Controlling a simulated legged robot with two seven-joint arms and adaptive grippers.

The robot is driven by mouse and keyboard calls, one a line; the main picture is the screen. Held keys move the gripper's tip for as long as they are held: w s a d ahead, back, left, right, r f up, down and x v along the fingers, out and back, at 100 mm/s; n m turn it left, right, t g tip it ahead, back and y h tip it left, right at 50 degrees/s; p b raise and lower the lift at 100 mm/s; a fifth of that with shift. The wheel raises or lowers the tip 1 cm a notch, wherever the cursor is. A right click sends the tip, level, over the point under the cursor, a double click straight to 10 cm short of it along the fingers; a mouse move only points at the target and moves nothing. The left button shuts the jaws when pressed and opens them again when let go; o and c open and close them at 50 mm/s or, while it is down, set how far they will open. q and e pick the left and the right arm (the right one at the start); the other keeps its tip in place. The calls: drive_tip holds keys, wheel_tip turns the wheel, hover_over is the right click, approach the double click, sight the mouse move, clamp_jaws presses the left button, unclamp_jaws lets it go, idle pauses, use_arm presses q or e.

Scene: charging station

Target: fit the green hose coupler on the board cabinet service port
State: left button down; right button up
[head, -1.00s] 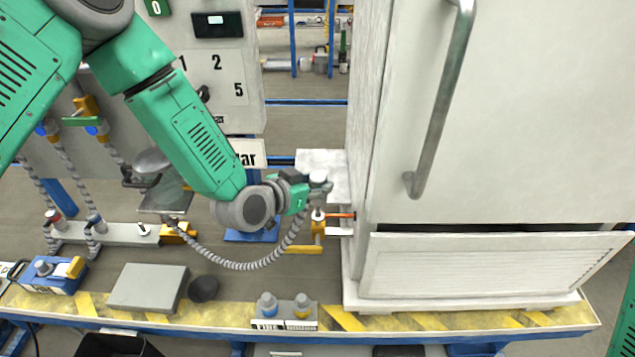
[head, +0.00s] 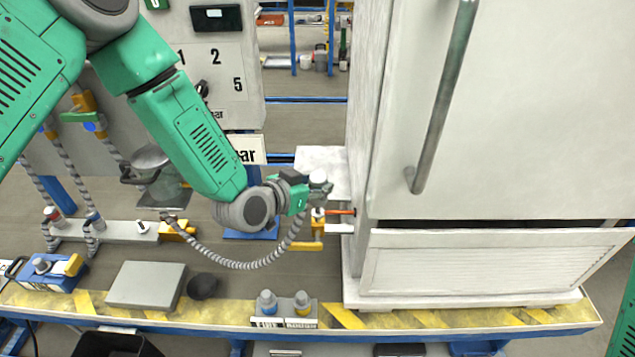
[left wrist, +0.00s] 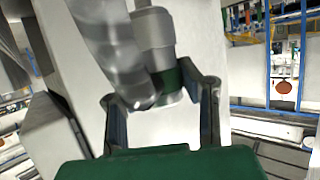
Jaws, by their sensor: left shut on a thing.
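My left gripper (head: 318,190) is beside the left side wall of the white board cabinet (head: 490,110). In the left wrist view the fingers (left wrist: 160,95) are around a grey cylindrical coupler with a green band (left wrist: 169,78). A ribbed grey hose (head: 240,264) hangs from the held end and loops left to the bench fitting. At the cabinet's side, just below the gripper, are a red-orange stem (head: 341,212) and a yellow valve-like part (head: 317,240). I cannot tell which part is the service port, or whether the coupler touches it. My right gripper is out of view.
A grey box (head: 147,285), a dark ball (head: 203,286) and a small block with two knobs (head: 300,308) are on the bench near its striped front edge. A wall panel (head: 225,70) stands behind my left arm. Other hoses hang at the left.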

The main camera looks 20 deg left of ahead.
sight(315, 204)
use_arm(q)
drive_tip(key=shift+f+b, duration=1.25)
drive_tip(key=shift+f, duration=0.45)
drive_tip(key=c, duration=1.1)
unclamp_jaws()
drive_tip(key=shift+o, duration=0.2)
drive_tip(key=shift+s, duration=0.1)
drive_tip(key=shift+s+a+r, duration=0.15)
drive_tip(key=shift+s, duration=0.05)
drive_tip(key=v, duration=1.1)
drive_tip(key=shift+s+a, duration=0.1)
